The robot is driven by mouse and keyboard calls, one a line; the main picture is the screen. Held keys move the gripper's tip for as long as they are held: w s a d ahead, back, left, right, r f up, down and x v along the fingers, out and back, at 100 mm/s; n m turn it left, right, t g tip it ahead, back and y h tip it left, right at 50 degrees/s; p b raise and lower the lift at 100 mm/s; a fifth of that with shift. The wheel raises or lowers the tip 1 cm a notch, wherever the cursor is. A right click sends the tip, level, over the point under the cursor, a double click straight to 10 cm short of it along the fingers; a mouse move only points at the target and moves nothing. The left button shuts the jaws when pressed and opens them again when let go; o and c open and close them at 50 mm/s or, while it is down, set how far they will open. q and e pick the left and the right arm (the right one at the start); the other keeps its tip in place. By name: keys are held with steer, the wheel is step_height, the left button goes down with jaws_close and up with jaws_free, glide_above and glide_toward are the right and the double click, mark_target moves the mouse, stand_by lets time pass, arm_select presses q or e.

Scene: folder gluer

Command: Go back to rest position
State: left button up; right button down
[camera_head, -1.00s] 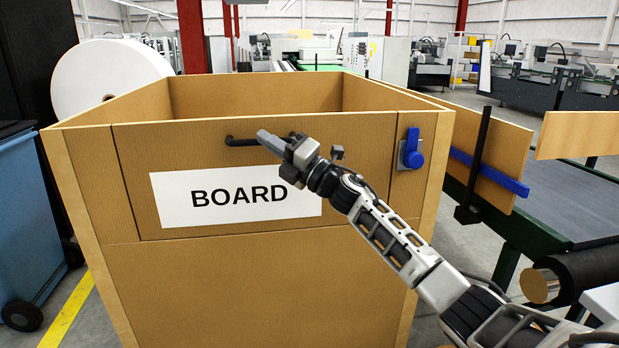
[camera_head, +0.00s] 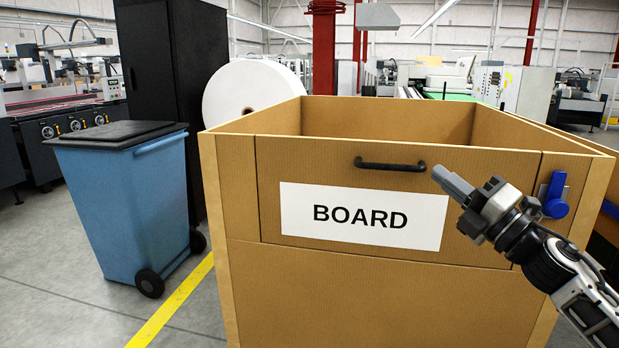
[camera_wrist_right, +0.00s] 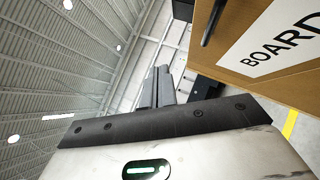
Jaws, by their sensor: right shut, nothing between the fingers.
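My right gripper (camera_head: 452,184) is shut and empty in the head view. It is in front of the upper right of the large brown box marked BOARD (camera_head: 370,285), just right of the box's black handle (camera_head: 390,165). In the right wrist view its closed fingers (camera_wrist_right: 157,88) show at the middle, with a gap between them and the box's handle (camera_wrist_right: 213,22). My right arm comes in from the lower right. My left gripper does not show in any view.
A blue wheeled bin (camera_head: 125,205) with a dark lid stands left of the box. A blue latch (camera_head: 555,195) sits at the box's upper right. A white roll (camera_head: 250,88) and a black cabinet (camera_head: 160,90) are behind. A yellow line (camera_head: 172,305) crosses open floor at the left.

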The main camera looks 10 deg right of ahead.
steer(key=s+a+f+m+g+h, duration=0.1)
steer(key=s+a+f+m+h, duration=0.1)
steer(key=f+m, duration=0.45)
steer(key=s+a+f+m+g+h, duration=0.1)
steer(key=s+a+f+m+h, duration=0.2)
steer(key=f, duration=0.7)
steer(key=s+a+f+m+g+h, duration=0.1)
steer(key=s+a+f+m+h, duration=0.1)
steer(key=f+m, duration=0.55)
steer(key=s+a+f+m+g, duration=0.3)
steer(key=s+a+f+m, duration=0.1)
steer(key=s+f, duration=0.5)
steer(key=s+a+f+m+g, duration=0.3)
steer(key=s+a+f+m, duration=0.1)
steer(key=s+f, duration=0.4)
steer(key=shift+s+a+f+m+g+h, duration=0.3)
steer(key=shift+s+a+f+m, duration=0.15)
steer(key=shift+a, duration=0.45)
steer(key=shift+s+d+r, duration=0.1)
